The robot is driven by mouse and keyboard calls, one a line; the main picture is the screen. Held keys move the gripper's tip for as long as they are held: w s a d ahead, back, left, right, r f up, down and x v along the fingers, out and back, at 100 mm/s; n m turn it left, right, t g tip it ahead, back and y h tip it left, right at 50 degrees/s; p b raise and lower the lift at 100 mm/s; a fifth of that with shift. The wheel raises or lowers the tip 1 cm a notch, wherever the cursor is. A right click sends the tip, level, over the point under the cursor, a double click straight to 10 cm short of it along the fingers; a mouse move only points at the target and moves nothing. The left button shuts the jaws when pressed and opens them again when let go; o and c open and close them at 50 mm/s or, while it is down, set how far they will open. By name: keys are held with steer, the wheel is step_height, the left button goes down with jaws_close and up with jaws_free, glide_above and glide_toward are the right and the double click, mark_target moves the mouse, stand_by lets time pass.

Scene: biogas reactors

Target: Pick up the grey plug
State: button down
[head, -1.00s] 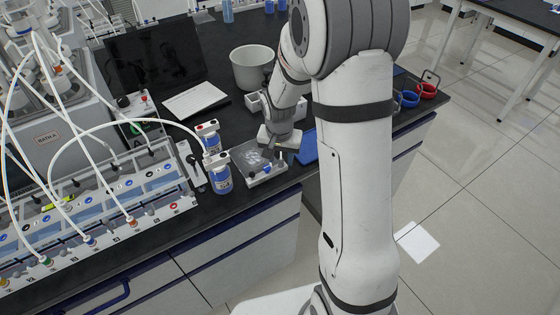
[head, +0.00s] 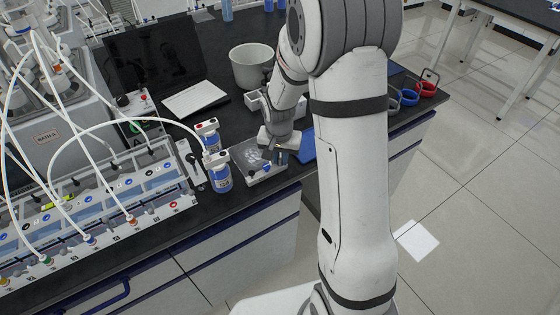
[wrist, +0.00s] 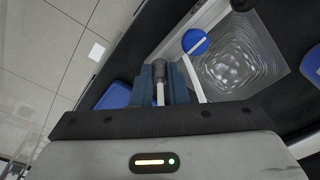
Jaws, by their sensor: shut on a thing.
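The grey plug (wrist: 159,70) stands between the two blue fingers of my gripper (wrist: 161,82) in the wrist view. It has a dark grey head and a paler stem below. My gripper is shut on it. In the head view my gripper (head: 281,152) is at the right edge of a clear-topped white tray (head: 262,178) near the bench's front edge. The plug is too small there to make out clearly, and I cannot tell whether it is clear of the tray.
A round blue cap (wrist: 195,42) is on the tray close to my fingers. Two blue-labelled bottles (head: 220,178) stand left of the tray. A blue flat item (head: 308,146) lies to the right. A white bucket (head: 252,68) and a laptop (head: 155,60) are behind.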

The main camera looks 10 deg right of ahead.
mark_target(280, 158)
step_height(280, 158, up, 10)
steer(key=shift+b, duration=0.4)
steer(key=shift+r, duration=0.25)
stand_by(0.3)
steer(key=shift+r+p, duration=0.95)
steer(key=shift+r, duration=0.2)
steer(key=shift+r, duration=0.2)
step_height(280, 158, up, 2)
steer(key=shift+r+p, duration=0.15)
steer(key=shift+p, duration=0.7)
